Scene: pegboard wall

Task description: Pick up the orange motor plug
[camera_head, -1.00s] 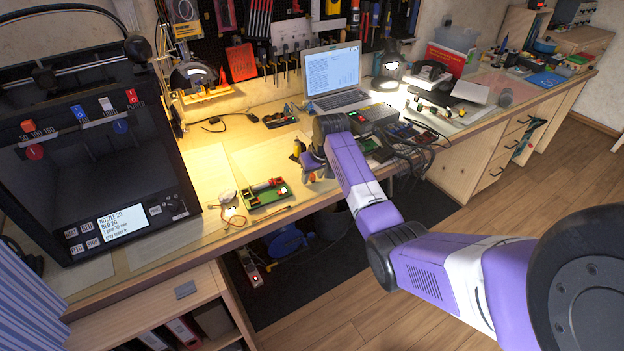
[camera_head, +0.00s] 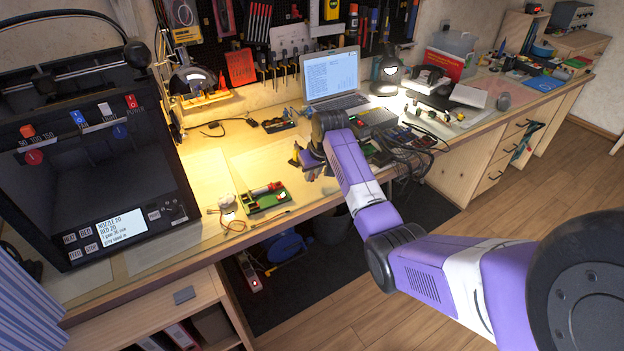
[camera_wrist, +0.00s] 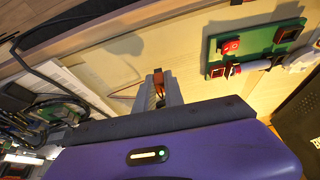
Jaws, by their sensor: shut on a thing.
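In the wrist view, my gripper (camera_wrist: 160,96) is shut on a small orange-brown piece with a dark part, which I take for the orange motor plug (camera_wrist: 158,78). The fingers hide most of it. In the head view my gripper (camera_head: 306,163) is over the front part of the workbench, right of the green board, and the plug cannot be made out there. The green board (camera_head: 252,206) with red parts lies on the bench, and it also shows in the wrist view (camera_wrist: 244,42).
A round pale motor-like part with thin orange wires (camera_head: 240,224) lies left of the board. The black printer (camera_head: 90,160) stands at the left. Cables (camera_head: 410,140) and the laptop (camera_head: 332,80) are to the right and behind. Bare bench top lies behind the board.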

